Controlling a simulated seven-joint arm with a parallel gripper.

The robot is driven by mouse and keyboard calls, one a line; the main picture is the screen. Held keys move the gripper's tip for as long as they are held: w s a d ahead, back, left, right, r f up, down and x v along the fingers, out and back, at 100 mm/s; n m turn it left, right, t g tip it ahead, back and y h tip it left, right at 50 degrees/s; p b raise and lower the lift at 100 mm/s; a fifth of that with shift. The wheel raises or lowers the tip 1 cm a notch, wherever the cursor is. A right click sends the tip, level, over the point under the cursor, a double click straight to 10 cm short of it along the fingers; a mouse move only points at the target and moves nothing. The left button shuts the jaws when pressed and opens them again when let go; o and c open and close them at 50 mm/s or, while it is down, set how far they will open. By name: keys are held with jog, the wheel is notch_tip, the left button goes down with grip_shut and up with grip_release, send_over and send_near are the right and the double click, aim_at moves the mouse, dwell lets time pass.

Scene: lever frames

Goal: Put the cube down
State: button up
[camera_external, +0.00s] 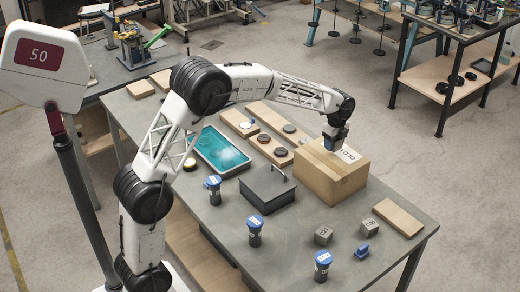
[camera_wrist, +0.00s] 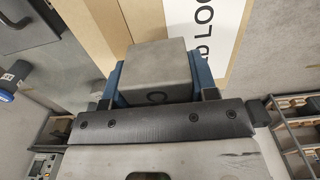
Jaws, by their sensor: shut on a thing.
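A grey cube (camera_wrist: 160,72) sits between the two blue fingers of my gripper (camera_wrist: 157,84) in the wrist view. My gripper is shut on it, with one finger on each side. In the external view my gripper (camera_external: 334,138) points down over the top of the cardboard box (camera_external: 335,178), beside its white label. The held cube is too small and covered there to make out clearly. I cannot tell whether it touches the box top. Two other grey cubes, one (camera_external: 323,235) and another (camera_external: 369,228), rest on the table near the front.
A dark lidded box (camera_external: 268,190), blue-capped cylinders (camera_external: 254,232), a teal tray (camera_external: 220,150) and wooden boards with discs (camera_external: 265,143) stand around the cardboard box. A blue piece (camera_external: 362,251) and a wooden block (camera_external: 398,217) lie near the table's right end (camera_external: 415,243).

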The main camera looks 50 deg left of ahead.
aim_at(333, 155)
dwell(0.3)
jog(key=shift+f, duration=1.75)
jog(key=shift+f, duration=0.1)
jog(key=o, duration=1.1)
notch_tip(333, 155, up, 12)
jog(key=shift+r, duration=0.1)
